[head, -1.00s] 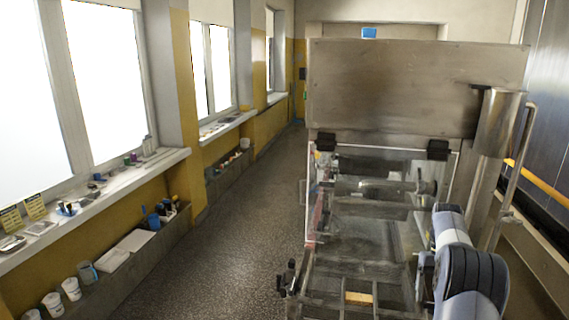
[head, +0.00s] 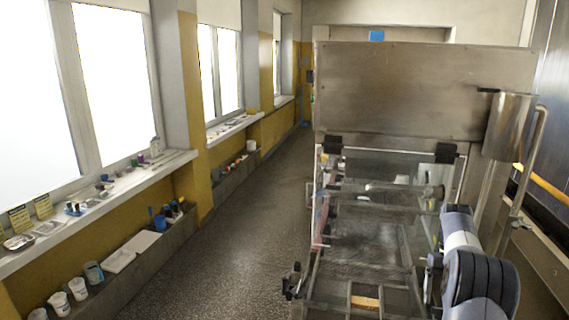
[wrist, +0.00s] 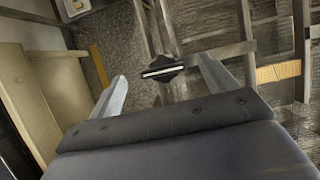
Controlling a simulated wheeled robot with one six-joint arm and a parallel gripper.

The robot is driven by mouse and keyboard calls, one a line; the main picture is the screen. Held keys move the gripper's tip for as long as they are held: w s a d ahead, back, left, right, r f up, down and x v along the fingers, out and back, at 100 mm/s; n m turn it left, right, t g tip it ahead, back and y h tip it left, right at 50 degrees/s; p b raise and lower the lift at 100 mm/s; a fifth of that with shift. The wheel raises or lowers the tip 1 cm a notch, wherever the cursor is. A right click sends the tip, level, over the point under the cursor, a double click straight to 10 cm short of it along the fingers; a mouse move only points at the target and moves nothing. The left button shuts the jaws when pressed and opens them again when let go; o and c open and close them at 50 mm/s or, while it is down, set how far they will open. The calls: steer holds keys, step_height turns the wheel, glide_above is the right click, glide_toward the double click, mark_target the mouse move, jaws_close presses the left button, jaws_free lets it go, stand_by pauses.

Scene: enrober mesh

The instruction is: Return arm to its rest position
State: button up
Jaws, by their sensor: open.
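My gripper (wrist: 160,92) shows in the wrist view, its two pale fingers spread wide apart with nothing held between them. Beyond the fingers are metal bars and a dark fitting with a bright strip (wrist: 163,71), apart from the fingers as far as I can tell. In the head view my arm, grey-white and dark, is at the lower right over the enrober machine (head: 420,92). The gripper itself does not show in the head view.
The enrober's open frame has rollers (head: 390,190) and a wooden piece (head: 366,302). A windowsill (head: 100,205) with small items and a lower ledge with white cups (head: 78,289) run along the left wall. The speckled floor (head: 225,240) between is clear.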

step_height(320, 180, up, 8)
steer(key=f+p, duration=0.1)
steer(key=p, duration=0.1)
step_height(320, 180, down, 10)
steer(key=shift+r+b, duration=0.1)
steer(key=shift+b, duration=0.25)
steer(key=shift+f+m, duration=0.2)
steer(key=shift+m, duration=0.1)
steer(key=m+y, duration=0.1)
steer(key=m, duration=0.3)
steer(key=shift+s+d+m+t+y, duration=0.1)
steer(key=shift+d+m+t+y, duration=0.05)
steer(key=shift+m+t+y, duration=0.25)
steer(key=m+t+y, duration=0.1)
steer(key=m, duration=0.2)
steer(key=shift+s+r+m, duration=0.1)
steer(key=shift+m, duration=0.2)
steer(key=m+t, duration=0.1)
steer(key=m, duration=0.3)
steer(key=shift+s+d+m+t+y, duration=0.1)
steer(key=shift+m+t+y, duration=0.2)
steer(key=shift+m+t, duration=0.1)
steer(key=m+t, duration=0.1)
steer(key=m, duration=0.3)
steer(key=shift+s+t, duration=0.1)
steer(key=shift+t, duration=0.2)
steer(key=shift+d+r+b, duration=0.1)
steer(key=shift+r+b, duration=0.15)
steer(key=shift+b, duration=0.05)
steer(key=shift+v, duration=1.1)
